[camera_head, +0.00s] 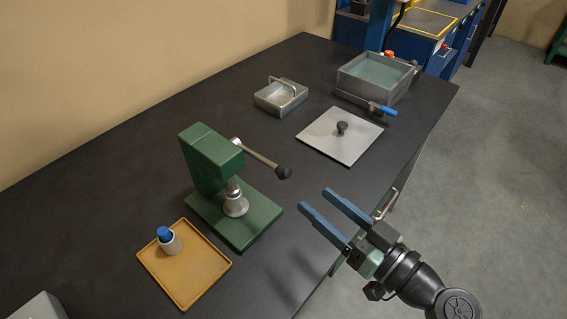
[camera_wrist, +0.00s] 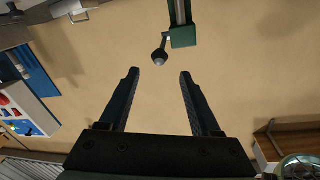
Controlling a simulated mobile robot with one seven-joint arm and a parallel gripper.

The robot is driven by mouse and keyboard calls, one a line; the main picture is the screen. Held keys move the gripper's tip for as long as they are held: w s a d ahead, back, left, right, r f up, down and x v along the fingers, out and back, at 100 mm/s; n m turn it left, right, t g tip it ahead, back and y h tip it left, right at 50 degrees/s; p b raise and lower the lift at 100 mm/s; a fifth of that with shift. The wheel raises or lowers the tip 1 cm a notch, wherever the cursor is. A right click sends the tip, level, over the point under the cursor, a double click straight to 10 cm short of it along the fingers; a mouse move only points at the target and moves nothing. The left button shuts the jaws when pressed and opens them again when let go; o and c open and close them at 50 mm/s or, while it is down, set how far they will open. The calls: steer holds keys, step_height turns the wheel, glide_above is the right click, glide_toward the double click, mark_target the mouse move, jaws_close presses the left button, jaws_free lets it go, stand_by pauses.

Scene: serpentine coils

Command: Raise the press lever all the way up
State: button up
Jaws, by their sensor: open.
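The green press (camera_head: 214,168) stands on the dark table, left of centre in the head view. Its lever (camera_head: 260,157) is a metal rod that slants down to the right and ends in a black ball knob (camera_head: 283,172). My gripper (camera_head: 324,200) is open and empty, to the right of the knob and apart from it. In the wrist view, the press (camera_wrist: 183,30) is at the top, and the knob (camera_wrist: 158,56) shows beyond the gap between my open fingertips (camera_wrist: 160,72). Nothing hides the knob in either view.
Behind are a metal basket (camera_head: 270,99), a flat plate with a black knob (camera_head: 325,147) and a water-filled tank (camera_head: 345,84). Bare table (camera_head: 285,245) lies in front of the press.

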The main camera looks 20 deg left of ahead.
mark_target(289, 178)
steer(key=p+x, duration=0.2)
steer(key=x, duration=0.8)
steer(key=shift+a, duration=0.15)
jaws_close()
stand_by(1.0)
